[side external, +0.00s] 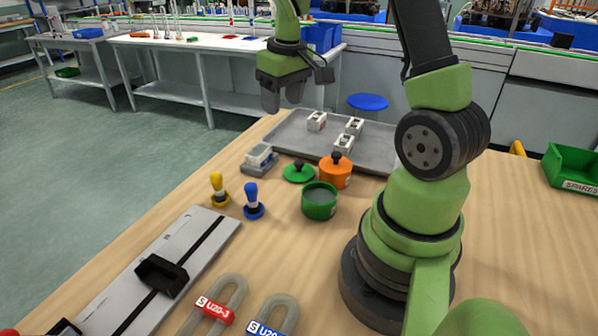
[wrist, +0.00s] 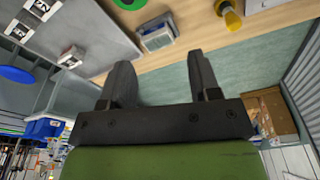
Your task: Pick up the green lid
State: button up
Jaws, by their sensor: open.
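The green lid (side external: 299,172) is a flat disc with a black knob. It lies on the wooden table beside the green pot (side external: 319,201), which stands open. Part of the lid also shows at the top edge of the wrist view (wrist: 130,3). An orange pot (side external: 335,171) with a dark-knobbed lid stands right of the green lid. My gripper (side external: 283,98) is open and empty, raised above the table's far left edge, well away from the lid. Its two fingers also show apart in the wrist view (wrist: 162,78).
A grey tray (side external: 290,138) with several white blocks lies behind the lid. A small grey device (side external: 259,159) is to its left. Yellow (side external: 218,190) and blue (side external: 252,202) handled stamps stand in front. A grey rail plate (side external: 205,245) lies nearer the front left.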

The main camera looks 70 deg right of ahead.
jog(key=g, duration=0.2)
send_over(299, 162)
notch_tip(299, 162, down, 8)
jog(key=f, duration=0.3)
jog(key=shift+s+d+f, duration=0.1)
jog(key=shift+s+f, duration=0.2)
jog(key=shift+f, duration=0.05)
jog(key=shift+w+f, duration=0.15)
jog(key=shift+f, duration=1.45)
jog(key=shift+w+f, duration=0.15)
jog(key=shift+f, duration=1.4)
jog(key=c, duration=1)
